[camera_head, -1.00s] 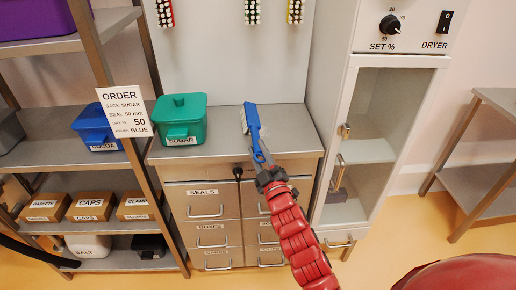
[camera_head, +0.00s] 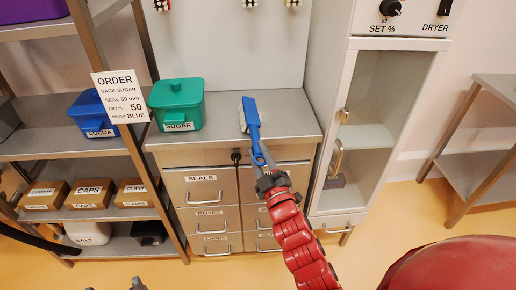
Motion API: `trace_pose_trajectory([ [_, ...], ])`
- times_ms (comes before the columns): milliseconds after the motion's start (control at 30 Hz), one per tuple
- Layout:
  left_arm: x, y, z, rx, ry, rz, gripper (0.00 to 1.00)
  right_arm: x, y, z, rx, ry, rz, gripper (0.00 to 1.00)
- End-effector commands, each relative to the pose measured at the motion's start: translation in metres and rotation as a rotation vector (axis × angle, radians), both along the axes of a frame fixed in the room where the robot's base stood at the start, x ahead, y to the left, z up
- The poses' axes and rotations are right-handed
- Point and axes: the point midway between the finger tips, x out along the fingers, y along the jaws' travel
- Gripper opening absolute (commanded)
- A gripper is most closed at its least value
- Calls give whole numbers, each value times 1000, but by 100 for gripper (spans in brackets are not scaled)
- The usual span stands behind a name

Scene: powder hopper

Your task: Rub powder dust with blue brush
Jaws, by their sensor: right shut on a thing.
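The blue brush (camera_head: 252,115) is held over the steel counter (camera_head: 215,139), its pale bristle side facing left. My right gripper (camera_head: 264,172) is shut on the lower end of its handle at the counter's front edge. Whether the bristles touch the counter I cannot tell. I cannot make out any powder dust on the counter. Small grey tips (camera_head: 138,284) at the bottom edge may be my left gripper; too little shows to tell its state.
A green SUGAR box (camera_head: 177,100) stands on the counter's left. An ORDER sign (camera_head: 120,97) reads brush BLUE. Left are shelves with a blue COCOA box (camera_head: 92,113). Right is the dryer cabinet (camera_head: 365,135). Other brushes hang on the wall above.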

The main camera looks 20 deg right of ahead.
Motion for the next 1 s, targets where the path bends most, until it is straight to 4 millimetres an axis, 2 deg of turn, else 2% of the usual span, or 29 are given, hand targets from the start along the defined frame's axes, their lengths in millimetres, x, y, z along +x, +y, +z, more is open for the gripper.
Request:
trace_pose_trajectory([
  [67,0,0,-1,0,0,0,84,-2,0,-5,3,11,-2,0],
  [433,0,0,-2,0,0,0,84,-31,8,-2,3,10,-2,0],
  [733,0,0,16,0,0,0,84,-35,-4,1,1,9,-4,0],
  [1000,0,0,12,0,0,0,84,-25,-8,-3,0,6,-1,0],
])
